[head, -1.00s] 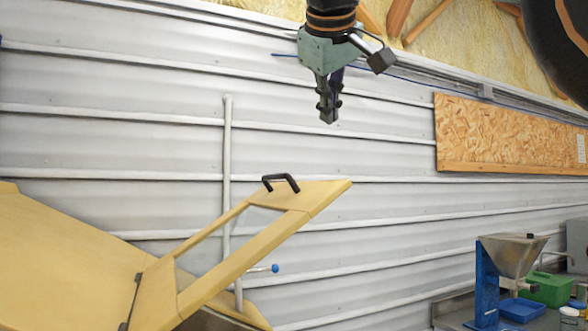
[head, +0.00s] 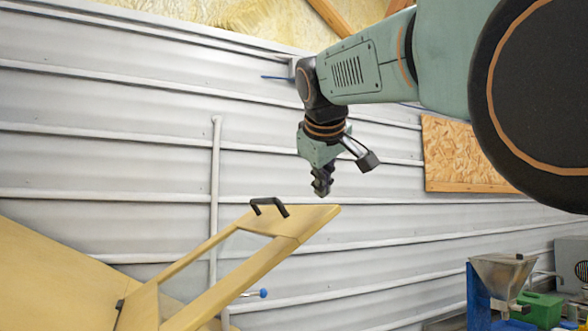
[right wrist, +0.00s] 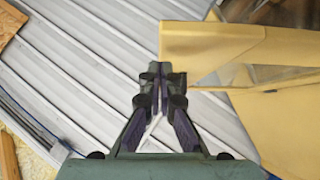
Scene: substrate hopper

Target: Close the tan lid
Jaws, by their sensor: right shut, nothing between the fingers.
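The tan lid (head: 232,283) is a framed panel with a window opening, tilted up and open on its hinge at the lower left. A black handle (head: 268,206) stands on its upper end. In the right wrist view the lid (right wrist: 212,42) fills the upper right, and its handle is not clearly visible. My right gripper (head: 322,190) points down just above and to the right of the lid's raised end, apart from it. Its fingers (right wrist: 160,90) are together and empty. My left gripper is not in view.
The tan hopper body (head: 50,275) spreads at the lower left. A corrugated metal wall (head: 120,150) with a white vertical pipe (head: 214,180) stands behind. At the lower right are a metal funnel on a blue stand (head: 500,275) and a green box (head: 540,309).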

